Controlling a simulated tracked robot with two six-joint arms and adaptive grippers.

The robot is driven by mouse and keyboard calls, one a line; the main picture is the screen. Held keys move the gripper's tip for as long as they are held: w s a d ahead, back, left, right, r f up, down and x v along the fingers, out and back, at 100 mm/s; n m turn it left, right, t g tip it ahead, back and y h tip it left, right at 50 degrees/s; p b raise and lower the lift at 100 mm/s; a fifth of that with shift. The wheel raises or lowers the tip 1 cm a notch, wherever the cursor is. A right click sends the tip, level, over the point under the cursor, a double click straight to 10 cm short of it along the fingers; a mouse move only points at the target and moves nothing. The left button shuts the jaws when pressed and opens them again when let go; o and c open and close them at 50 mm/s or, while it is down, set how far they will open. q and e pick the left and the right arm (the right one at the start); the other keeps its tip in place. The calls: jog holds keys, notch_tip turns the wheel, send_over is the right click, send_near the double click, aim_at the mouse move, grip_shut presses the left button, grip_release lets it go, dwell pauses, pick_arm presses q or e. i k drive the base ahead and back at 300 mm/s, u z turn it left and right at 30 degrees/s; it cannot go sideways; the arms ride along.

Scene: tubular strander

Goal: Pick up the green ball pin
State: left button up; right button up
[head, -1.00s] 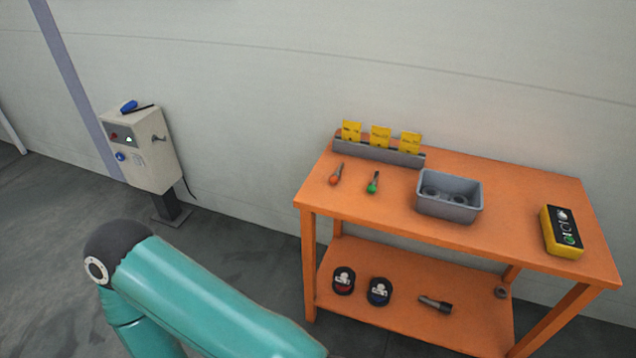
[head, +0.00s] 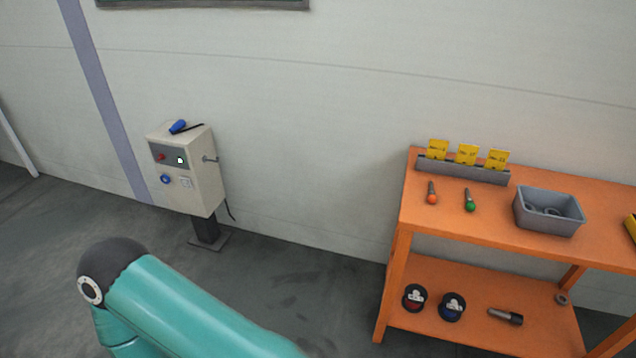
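The green ball pin (head: 469,201) lies on the top of the orange table (head: 411,215) in the head view. It has a green ball at the near end and a dark shank pointing to the back. An orange ball pin (head: 432,196) lies just to its left, apart from it. My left arm crosses the lower left of the view, well short of the table. Neither gripper shows in the view.
A grey bin (head: 549,212) stands right of the pins. A grey rack (head: 463,170) with yellow cards stands behind them. The lower shelf holds two dark round items and a dark cylinder (head: 506,316). A control box (head: 187,172) stands left. Floor between is clear.

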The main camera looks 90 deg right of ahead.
aim_at(470, 205)
jog(key=u, duration=0.55)
jog(key=i, duration=0.2)
jog(key=z, duration=2.4)
jog(key=i, duration=0.15)
jog(key=z, duration=1.45)
jog(key=k, duration=0.4)
jog(key=z, duration=0.4)
jog(key=i, duration=1.55)
jog(key=u, duration=0.4)
